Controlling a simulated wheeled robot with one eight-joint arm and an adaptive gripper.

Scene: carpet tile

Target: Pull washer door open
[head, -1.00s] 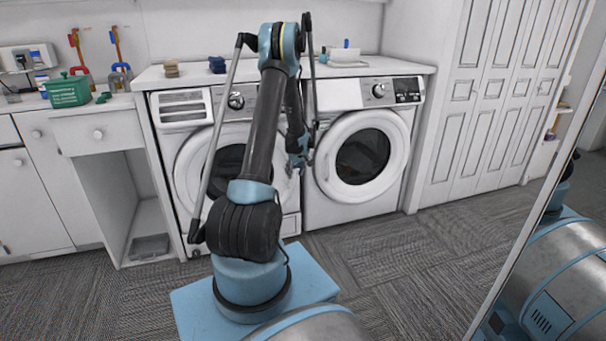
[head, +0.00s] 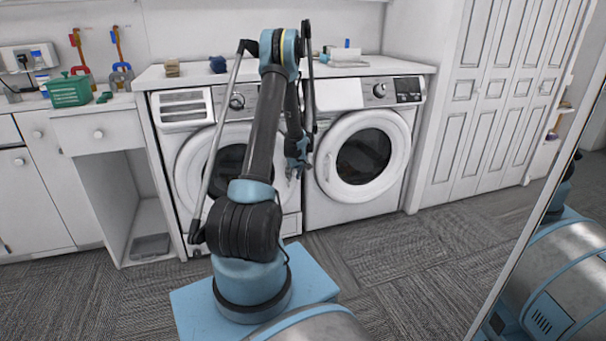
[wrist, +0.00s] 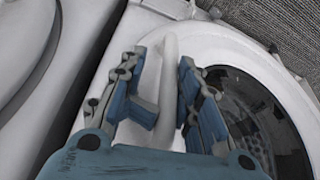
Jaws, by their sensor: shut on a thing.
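The left washer (head: 165,150) stands under the counter, its round white door (head: 181,170) partly hidden behind my arm. My gripper (head: 293,172) is at the right side of this door. In the wrist view, my gripper (wrist: 164,75) has one finger on each side of a pale, slightly curved handle (wrist: 169,50) and is shut on it. The door's dark glass (wrist: 255,115), with a perforated drum behind it, shows to the right there. The door looks shut or nearly so; I cannot tell whether it is ajar.
A second front-loading machine (head: 322,205) with a round door stands close on the right. A white countertop (head: 190,76) with small items runs above both. Open carpet (head: 400,265) lies in front. A cabinet (head: 470,120) is on the right, and a mirror-like panel edge (head: 530,225) is near.

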